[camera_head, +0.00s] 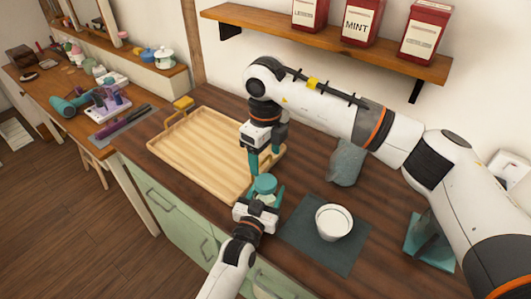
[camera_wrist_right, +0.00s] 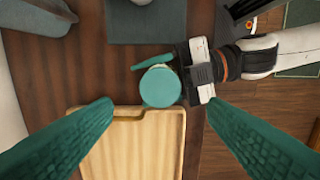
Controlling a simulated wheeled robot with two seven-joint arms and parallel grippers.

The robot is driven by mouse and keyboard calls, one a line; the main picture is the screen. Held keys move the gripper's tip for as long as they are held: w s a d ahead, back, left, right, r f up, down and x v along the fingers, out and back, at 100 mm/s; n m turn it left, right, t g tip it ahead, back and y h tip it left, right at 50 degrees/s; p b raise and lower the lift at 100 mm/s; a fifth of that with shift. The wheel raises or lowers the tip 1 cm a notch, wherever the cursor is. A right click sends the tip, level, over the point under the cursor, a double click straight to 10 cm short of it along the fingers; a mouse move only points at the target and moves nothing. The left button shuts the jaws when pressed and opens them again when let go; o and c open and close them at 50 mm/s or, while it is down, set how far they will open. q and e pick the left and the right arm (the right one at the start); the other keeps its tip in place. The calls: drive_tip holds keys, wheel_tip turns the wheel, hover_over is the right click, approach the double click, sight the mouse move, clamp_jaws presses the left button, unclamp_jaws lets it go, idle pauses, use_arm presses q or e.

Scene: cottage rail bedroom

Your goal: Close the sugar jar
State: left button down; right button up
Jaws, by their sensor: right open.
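The sugar jar shows as a teal round top (camera_head: 265,183) at the near right corner of the tray; its body is mostly hidden. In the right wrist view the flat teal disc (camera_wrist_right: 160,87) lies in the middle, between the fingers in the picture but beyond them. My right gripper (camera_head: 266,160) is open and empty, pointing down just behind the jar. My left gripper (camera_head: 262,202) is low at the jar, with one teal finger (camera_wrist_right: 153,62) beside it. The other finger is hidden, so I cannot tell whether it grips the jar.
A wooden tray (camera_head: 195,150) lies left of the jar. A white bowl (camera_head: 334,222) stands on a dark mat (camera_head: 310,245) at right. A grey-teal cloth-like item (camera_head: 347,160) is behind it. A shelf (camera_head: 320,45) with red tins overhangs the back.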

sight(266, 181)
drive_tip(key=shift+f, duration=4)
drive_tip(key=c, duration=1)
drive_tip(key=o, duration=1.1)
drive_tip(key=shift+o, duration=0.2)
drive_tip(key=shift+r, duration=0.15)
wheel_tip(266, 181, up, 12)
